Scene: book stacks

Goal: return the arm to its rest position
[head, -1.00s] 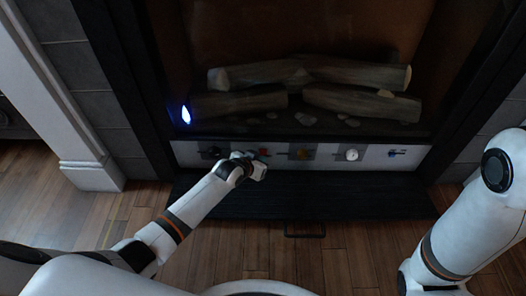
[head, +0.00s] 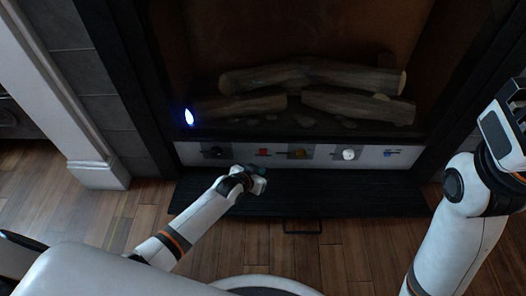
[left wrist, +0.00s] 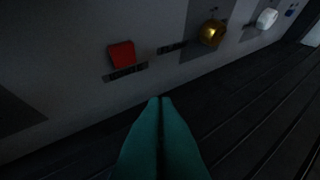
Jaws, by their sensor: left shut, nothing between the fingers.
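My left gripper (head: 260,182) is in front of the fireplace's control panel (head: 321,154), just below it and over the dark hearth ledge (head: 370,194). In the left wrist view its teal fingers (left wrist: 161,102) are together with nothing between them. They point toward the panel's lower edge, apart from the red switch (left wrist: 122,55). My right arm shows at the right side of the head view, bent upward. I cannot make out its gripper there.
The panel also carries a gold knob (head: 299,153), a white knob (head: 348,154) and a small blue control (head: 391,152). A blue flame (head: 189,117) glows left of the logs (head: 318,75). A dark handle (head: 302,227) sits below the ledge. Wooden floor (head: 345,255) is open in front.

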